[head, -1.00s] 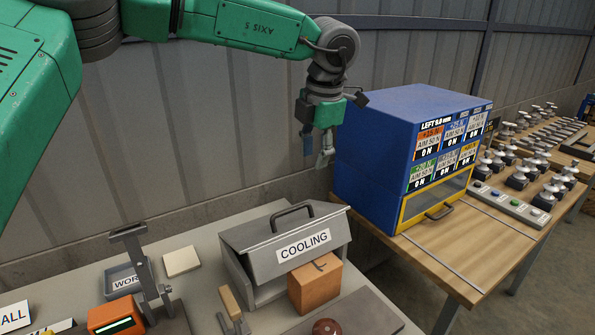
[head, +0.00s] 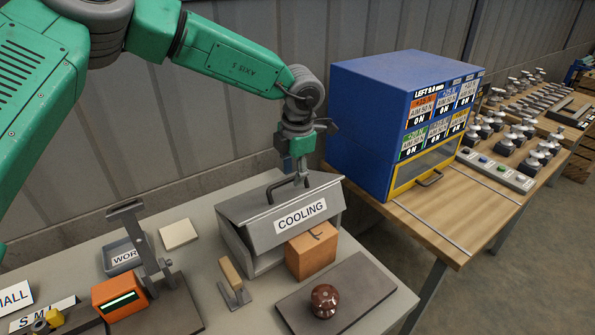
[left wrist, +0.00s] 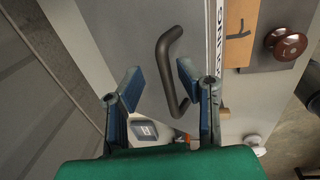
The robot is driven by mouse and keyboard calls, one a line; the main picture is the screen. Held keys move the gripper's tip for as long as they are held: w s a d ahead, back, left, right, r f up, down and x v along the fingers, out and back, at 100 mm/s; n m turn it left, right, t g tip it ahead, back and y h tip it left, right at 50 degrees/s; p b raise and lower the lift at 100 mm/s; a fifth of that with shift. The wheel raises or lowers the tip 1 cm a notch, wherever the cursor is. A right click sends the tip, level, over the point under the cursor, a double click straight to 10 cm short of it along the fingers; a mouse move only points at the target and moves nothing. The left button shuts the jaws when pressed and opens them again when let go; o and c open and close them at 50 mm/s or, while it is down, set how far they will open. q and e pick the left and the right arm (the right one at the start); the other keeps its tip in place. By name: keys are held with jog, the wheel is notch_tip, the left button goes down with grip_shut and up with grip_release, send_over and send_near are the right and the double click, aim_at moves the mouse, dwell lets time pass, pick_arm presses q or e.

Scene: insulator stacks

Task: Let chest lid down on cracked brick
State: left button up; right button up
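The grey chest (head: 250,255) marked COOLING stands on the bench, with its lid (head: 262,212) tilted and a dark gap below the lid's left edge. The lid's dark handle (head: 285,182) is on top. The cracked brick (head: 311,258), orange-brown with a dark crack line, sits against the chest's front under the lid's front edge; whether they touch is unclear. My left gripper (head: 299,172) is at the handle. In the left wrist view its open fingers (left wrist: 158,78) have the handle (left wrist: 168,60) between them, not clamped. My right gripper is not in view.
A small wood-topped tool (head: 233,282), a grey stand (head: 145,255) and an orange device (head: 119,297) are left. A blue cabinet (head: 375,125) stands on the wooden table behind right.

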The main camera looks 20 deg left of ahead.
pick_arm(q)
jog(key=shift+a+f, duration=0.3)
jog(key=shift+a, duration=0.35)
jog(key=shift+d, duration=0.2)
jog(key=shift+d+r, duration=0.2)
jog(key=shift+d, duration=0.7)
grip_shut()
jog(key=c, duration=0.7)
grip_release()
jog(key=shift+d, duration=0.45)
jog(key=shift+a+f, duration=0.1)
jog(key=shift+a, duration=0.6)
grip_shut()
jog(key=shift+s, duration=0.1)
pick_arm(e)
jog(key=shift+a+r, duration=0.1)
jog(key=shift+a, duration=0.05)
